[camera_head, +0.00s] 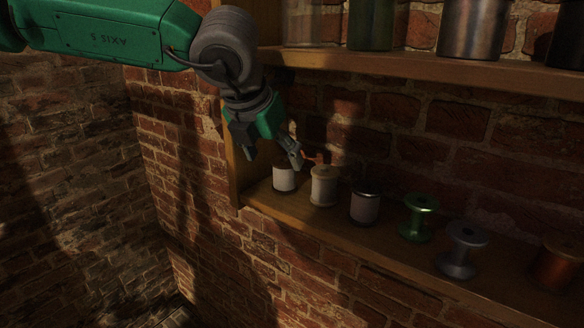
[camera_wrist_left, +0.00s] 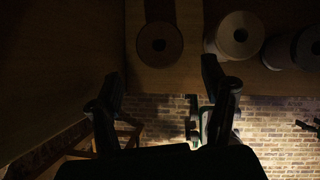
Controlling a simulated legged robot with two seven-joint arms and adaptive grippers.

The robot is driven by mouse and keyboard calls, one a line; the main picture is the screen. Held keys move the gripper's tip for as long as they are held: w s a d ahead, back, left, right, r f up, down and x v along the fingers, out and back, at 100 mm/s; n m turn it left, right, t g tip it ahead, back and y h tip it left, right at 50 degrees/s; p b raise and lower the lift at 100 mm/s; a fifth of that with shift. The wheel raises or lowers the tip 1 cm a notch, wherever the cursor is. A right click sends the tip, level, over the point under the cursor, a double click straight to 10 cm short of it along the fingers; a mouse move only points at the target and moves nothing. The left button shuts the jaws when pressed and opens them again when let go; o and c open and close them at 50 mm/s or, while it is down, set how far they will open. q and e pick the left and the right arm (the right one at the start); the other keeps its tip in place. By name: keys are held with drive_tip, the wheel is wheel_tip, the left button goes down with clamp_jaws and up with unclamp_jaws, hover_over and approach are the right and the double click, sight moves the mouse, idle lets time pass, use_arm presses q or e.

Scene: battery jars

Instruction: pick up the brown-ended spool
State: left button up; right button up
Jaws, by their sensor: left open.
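The brown-ended spool (camera_head: 284,180) has a white body and stands upright at the far left of the lower shelf. Its top is partly hidden by my gripper in the head view. In the left wrist view its round brown end (camera_wrist_left: 160,44) shows above the gap between the fingers. My left gripper (camera_head: 269,150) is open and empty, above and slightly left of the spool. Its two dark fingers (camera_wrist_left: 165,98) stand apart in the wrist view, with the spool not between them.
A pale spool (camera_head: 323,190) stands close to its right, then a grey spool (camera_head: 364,207), a green one (camera_head: 417,220), a metallic one (camera_head: 462,250) and a copper one (camera_head: 558,265). The wooden side panel (camera_head: 236,165) is close on the left. Jars stand on the upper shelf (camera_head: 400,65).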

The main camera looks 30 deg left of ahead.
sight(285, 178)
use_arm(q)
drive_tip(key=shift+w, duration=0.2)
drive_tip(key=shift+w+d+f, duration=0.15)
drive_tip(key=shift+w+f, duration=0.15)
drive_tip(key=shift+f, duration=0.3)
drive_tip(key=x, duration=0.6)
drive_tip(key=shift+s, duration=0.1)
drive_tip(key=c, duration=1.1)
